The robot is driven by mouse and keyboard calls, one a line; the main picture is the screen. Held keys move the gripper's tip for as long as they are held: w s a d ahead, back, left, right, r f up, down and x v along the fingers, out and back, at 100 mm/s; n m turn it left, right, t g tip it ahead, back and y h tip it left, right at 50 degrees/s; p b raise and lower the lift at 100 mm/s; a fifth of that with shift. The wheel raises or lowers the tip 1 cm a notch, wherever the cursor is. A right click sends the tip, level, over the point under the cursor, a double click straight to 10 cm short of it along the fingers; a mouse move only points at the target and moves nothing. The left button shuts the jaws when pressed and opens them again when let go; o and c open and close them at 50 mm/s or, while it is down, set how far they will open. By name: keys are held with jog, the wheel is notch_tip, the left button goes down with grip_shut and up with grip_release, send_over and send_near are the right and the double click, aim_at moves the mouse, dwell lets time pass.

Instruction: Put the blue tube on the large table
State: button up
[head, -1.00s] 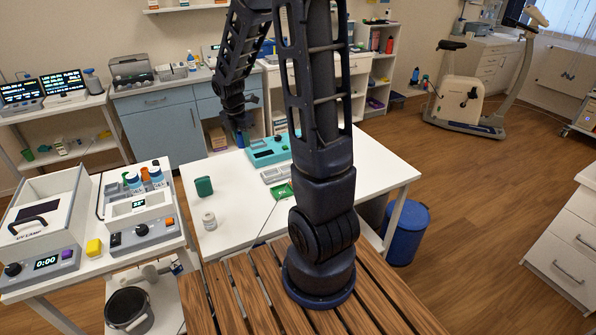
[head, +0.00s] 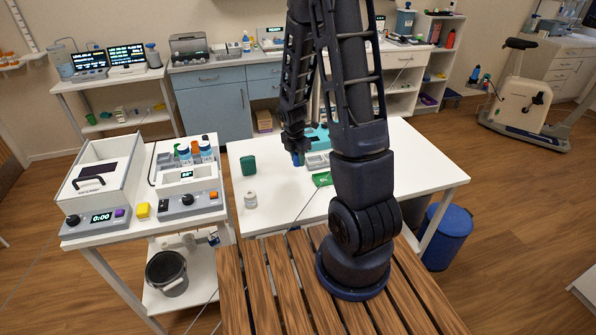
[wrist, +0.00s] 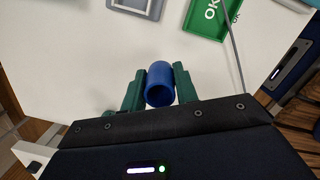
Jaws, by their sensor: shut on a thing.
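The blue tube (wrist: 160,82) is between the two green fingers of my gripper (wrist: 159,92) in the wrist view. My gripper is shut on it. In the head view my gripper (head: 297,153) holds the tube (head: 296,160) roughly upright over the back part of the large white table (head: 285,215). I cannot tell whether the tube's lower end touches the tabletop.
A grey tray (head: 317,162), a teal device (head: 319,140) and a green OK card or tray (head: 322,179) lie right of my gripper. A green container (head: 248,164) and a white jar (head: 250,199) stand at left. The tabletop between is clear.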

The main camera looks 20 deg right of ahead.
aim_at(299, 177)
jog(key=shift+f, duration=3.15)
jog(key=shift+f, duration=0.15)
jog(key=o, duration=0.9)
jog(key=shift+o, duration=0.2)
